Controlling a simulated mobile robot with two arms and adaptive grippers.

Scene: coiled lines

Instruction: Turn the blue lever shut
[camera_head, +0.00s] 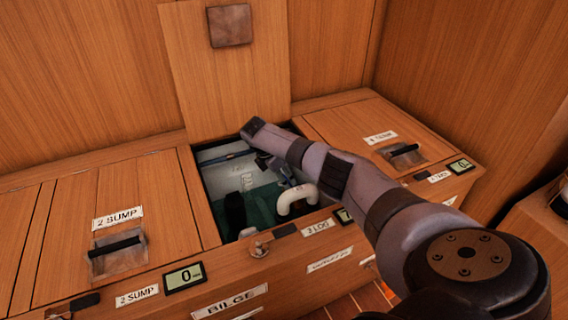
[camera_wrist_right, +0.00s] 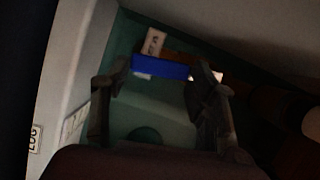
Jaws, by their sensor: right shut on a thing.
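The blue lever (camera_wrist_right: 165,69) shows in the right wrist view as a blue bar lying crosswise between my fingertips. A pale label tag (camera_wrist_right: 153,42) with hard-to-read letters is just behind it. My right gripper (camera_wrist_right: 162,74) is shut on the lever, a finger at each side. The lever cannot be clearly made out there. My left gripper is not in view.
The compartment's raised lid (camera_head: 228,75) stands against the back wall. A white bent pipe (camera_head: 297,197) rises near its front edge, with a dark upright thing (camera_head: 235,213) to the left. Closed hatches flank it, 2 SUMP (camera_head: 62,235) on the left and another (camera_head: 345,122) on the right.

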